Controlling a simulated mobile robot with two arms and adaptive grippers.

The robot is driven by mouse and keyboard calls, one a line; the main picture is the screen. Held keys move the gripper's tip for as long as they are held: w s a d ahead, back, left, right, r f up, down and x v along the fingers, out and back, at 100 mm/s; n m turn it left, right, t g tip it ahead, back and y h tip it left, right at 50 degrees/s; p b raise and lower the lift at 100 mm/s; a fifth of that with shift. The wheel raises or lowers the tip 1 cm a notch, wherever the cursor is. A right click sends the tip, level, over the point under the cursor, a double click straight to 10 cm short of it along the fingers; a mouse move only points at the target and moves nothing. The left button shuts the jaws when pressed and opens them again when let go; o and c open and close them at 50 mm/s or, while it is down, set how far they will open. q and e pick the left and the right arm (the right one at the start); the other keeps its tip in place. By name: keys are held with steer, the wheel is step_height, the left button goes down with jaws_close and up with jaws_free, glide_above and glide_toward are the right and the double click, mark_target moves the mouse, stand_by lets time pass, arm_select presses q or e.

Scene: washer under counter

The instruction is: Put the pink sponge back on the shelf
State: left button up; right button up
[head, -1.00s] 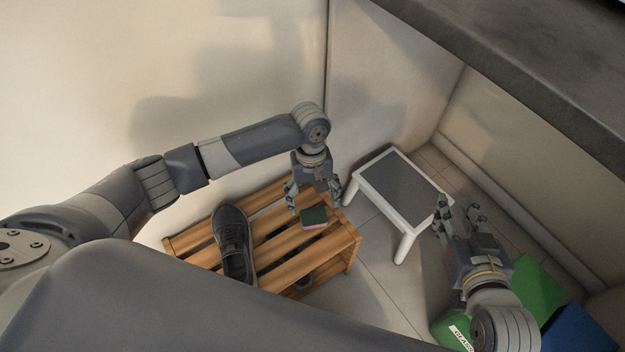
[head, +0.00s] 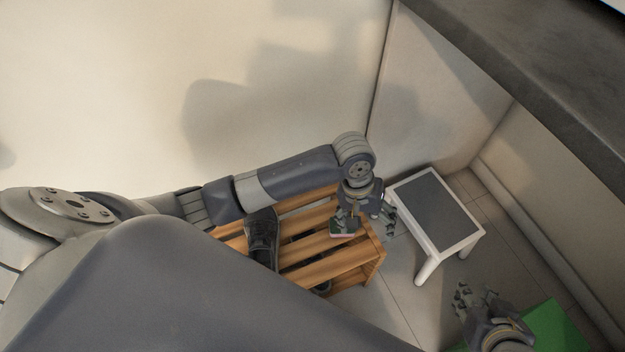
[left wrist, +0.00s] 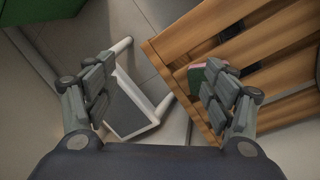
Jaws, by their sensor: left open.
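The pink sponge (head: 342,229) has a dark green top and lies on the upper slats of the wooden shelf (head: 329,271), near its right end. My left gripper (head: 364,226) is open just above it and partly covers it in the head view. In the left wrist view the sponge (left wrist: 198,76) shows a green top and pink edge behind the right finger of the open left gripper (left wrist: 157,95); it is not between the fingers. My right gripper (head: 475,292) is at the lower right of the head view, fingers apart and empty.
A black shoe (head: 262,240) stands on the shelf left of the sponge. A white step stool (head: 436,212) with a grey top stands close to the right. A green bin (head: 556,325) is at the lower right. A dark counter overhangs the upper right.

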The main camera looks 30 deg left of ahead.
arm_select(q)
steer(key=s+d+r+m+t+h, duration=0.2)
steer(key=s+m+t, duration=0.1)
steer(key=s, duration=0.1)
steer(key=s+a+r+t+y, duration=0.2)
steer(key=a, duration=0.4)
steer(key=s+a+r+m+t+y, duration=0.1)
steer(key=s+a+r+t, duration=0.1)
steer(key=a, duration=0.5)
steer(key=shift+a+r+t+y, duration=0.2)
steer(key=shift+r+t+y, duration=0.2)
steer(key=shift+r, duration=0.05)
steer(key=shift+s+f, duration=0.1)
steer(key=shift+s, duration=0.1)
